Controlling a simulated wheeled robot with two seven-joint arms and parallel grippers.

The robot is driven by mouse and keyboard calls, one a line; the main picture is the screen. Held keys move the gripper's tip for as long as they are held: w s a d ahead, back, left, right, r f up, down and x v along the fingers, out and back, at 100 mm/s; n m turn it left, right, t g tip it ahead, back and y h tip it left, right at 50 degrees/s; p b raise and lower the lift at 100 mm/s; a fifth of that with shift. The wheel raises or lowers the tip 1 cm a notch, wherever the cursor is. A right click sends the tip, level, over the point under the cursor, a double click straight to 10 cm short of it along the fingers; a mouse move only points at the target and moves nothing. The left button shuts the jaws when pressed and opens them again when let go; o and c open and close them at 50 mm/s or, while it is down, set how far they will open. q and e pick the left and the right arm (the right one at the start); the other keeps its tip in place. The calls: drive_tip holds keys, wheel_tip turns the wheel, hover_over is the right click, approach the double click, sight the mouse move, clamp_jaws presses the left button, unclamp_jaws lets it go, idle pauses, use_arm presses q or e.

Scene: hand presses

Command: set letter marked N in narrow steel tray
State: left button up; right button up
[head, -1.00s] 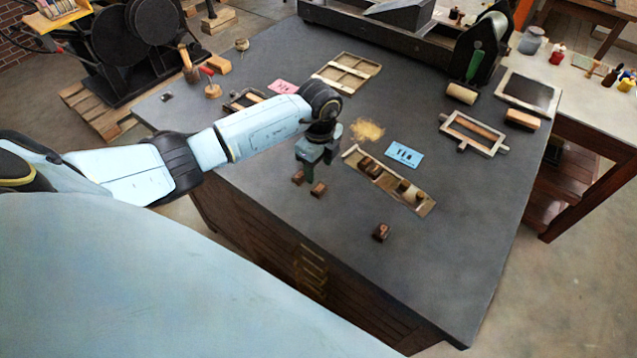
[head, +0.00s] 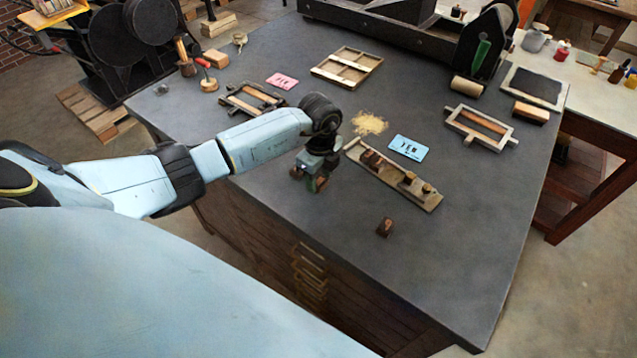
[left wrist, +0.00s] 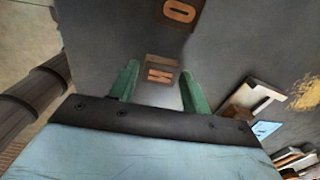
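My left gripper (head: 312,182) is low over the table, partly hiding two small brown letter blocks. In the left wrist view its two green fingers (left wrist: 160,88) are apart, on either side of a block (left wrist: 160,72) whose mark looks like an N or M, with gaps beside it. A block marked O (left wrist: 178,10) lies beyond it. The narrow steel tray (head: 432,203) lies to the right of the gripper and holds several blocks and pieces; part of it also shows in the left wrist view (left wrist: 262,98). My right gripper is not in view.
A loose block (head: 384,228) stands in front of the tray. A blue card (head: 408,147) and yellowish powder (head: 369,123) lie behind it. A wooden frame (head: 480,128) lies to the right.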

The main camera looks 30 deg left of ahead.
sight(319, 181)
use_arm(q)
drive_tip(key=c, duration=0.7)
drive_tip(key=shift+r+p, duration=2.3)
drive_tip(key=shift+r, duration=0.2)
